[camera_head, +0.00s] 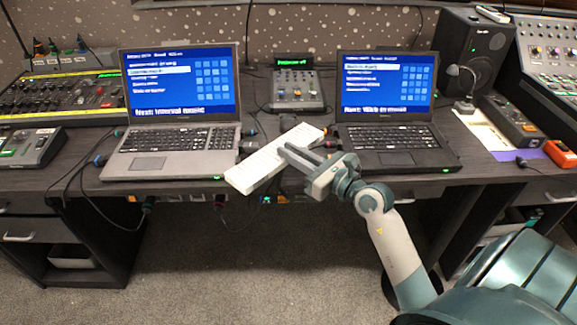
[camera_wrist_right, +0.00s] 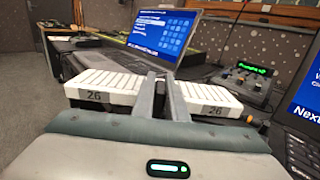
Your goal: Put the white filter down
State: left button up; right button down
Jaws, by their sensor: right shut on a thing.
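The white filter (camera_head: 258,168) is a long, flat white piece with ridges, lying diagonally between the two laptops at the desk's front edge. My right gripper (camera_head: 290,154) reaches in from the right and is shut on it near its middle. In the right wrist view the filter (camera_wrist_right: 108,84) shows on both sides of the fingers (camera_wrist_right: 162,88), with dark "26" labels on its near edge. I cannot tell whether its underside touches the desk; its lower left end overhangs the front edge. My left gripper is not in view.
A silver laptop (camera_head: 170,138) stands left of the filter and a dark laptop (camera_head: 385,135) right of it. A small console (camera_head: 297,92) stands behind. Cables hang at the desk's front edge (camera_head: 245,185). A black speaker (camera_head: 470,50) is at back right.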

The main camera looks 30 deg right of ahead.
aim_at(287, 163)
jog(key=shift+a+f, duration=0.25)
jog(key=shift+a, duration=0.25)
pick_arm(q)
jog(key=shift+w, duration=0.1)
pick_arm(e)
jog(key=shift+f, duration=0.15)
